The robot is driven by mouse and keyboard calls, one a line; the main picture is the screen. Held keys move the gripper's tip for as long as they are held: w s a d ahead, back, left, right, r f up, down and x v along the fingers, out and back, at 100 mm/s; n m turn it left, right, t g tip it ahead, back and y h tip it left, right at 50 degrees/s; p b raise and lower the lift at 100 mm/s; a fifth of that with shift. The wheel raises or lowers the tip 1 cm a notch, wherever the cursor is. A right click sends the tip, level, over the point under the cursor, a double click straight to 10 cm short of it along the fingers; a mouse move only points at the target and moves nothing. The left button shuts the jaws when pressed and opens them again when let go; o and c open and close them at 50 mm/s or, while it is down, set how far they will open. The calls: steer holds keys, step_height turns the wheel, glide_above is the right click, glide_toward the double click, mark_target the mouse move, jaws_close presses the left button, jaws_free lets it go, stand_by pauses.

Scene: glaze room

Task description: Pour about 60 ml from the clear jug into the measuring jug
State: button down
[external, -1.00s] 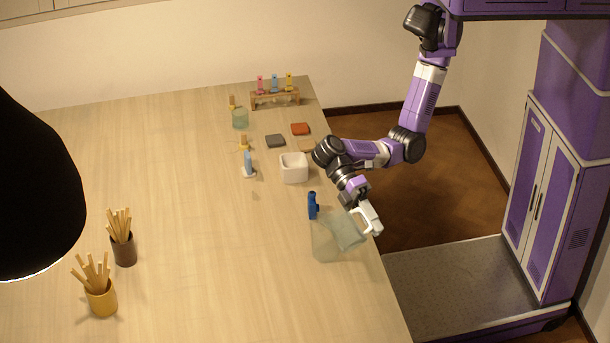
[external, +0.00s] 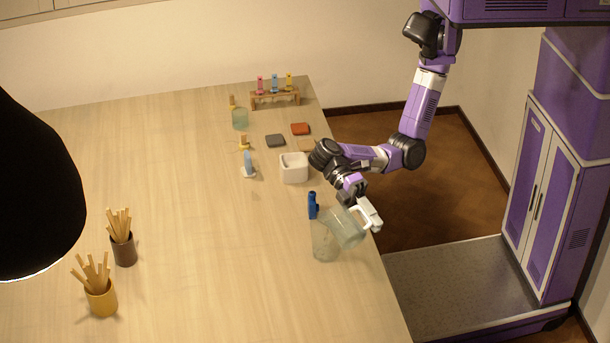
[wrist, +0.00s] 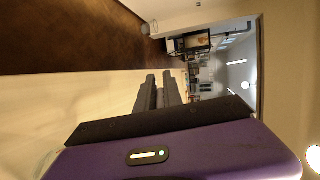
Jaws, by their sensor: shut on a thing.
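The clear jug (external: 346,229), with a white handle (external: 375,219), is tilted in the air near the table's right edge. My gripper (external: 362,203) is shut on its handle. The measuring jug (external: 322,246) is a clear vessel standing on the table, just left of and below the tilted jug. The two overlap in the external view, so I cannot tell whether they touch. No stream and no liquid level can be made out. In the wrist view my gripper's dark fingers (wrist: 158,92) show close together; the clear jug's body is not clearly seen there.
A blue object (external: 313,206) stands just behind the measuring jug. A white square container (external: 293,173), small tiles (external: 275,140) and a tube rack (external: 275,97) are farther back. Two stick-filled cups (external: 124,250) stand at left. A black lamp (external: 35,190) hangs at far left. The table's middle is clear.

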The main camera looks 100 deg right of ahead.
steer(key=shift+w+d+r+g+y, duration=0.3)
steer(key=shift+d+y, duration=0.2)
steer(key=shift+y, duration=0.2)
stand_by(1.1)
steer(key=shift+s+r+b, duration=0.15)
steer(key=shift+r+b, duration=0.05)
steer(key=shift+b, duration=0.1)
steer(key=h+p, duration=0.1)
steer(key=p, duration=0.1)
steer(key=a+f+t+h+p, duration=0.1)
steer(key=h+p, duration=0.1)
steer(key=p, duration=0.1)
steer(key=h+p, duration=0.1)
steer(key=p, duration=0.2)
steer(key=shift+s+a+f+t+h, duration=0.3)
steer(key=shift+t+h, duration=0.1)
steer(key=shift+f+h, duration=0.4)
steer(key=shift+f, duration=0.15)
stand_by(0.6)
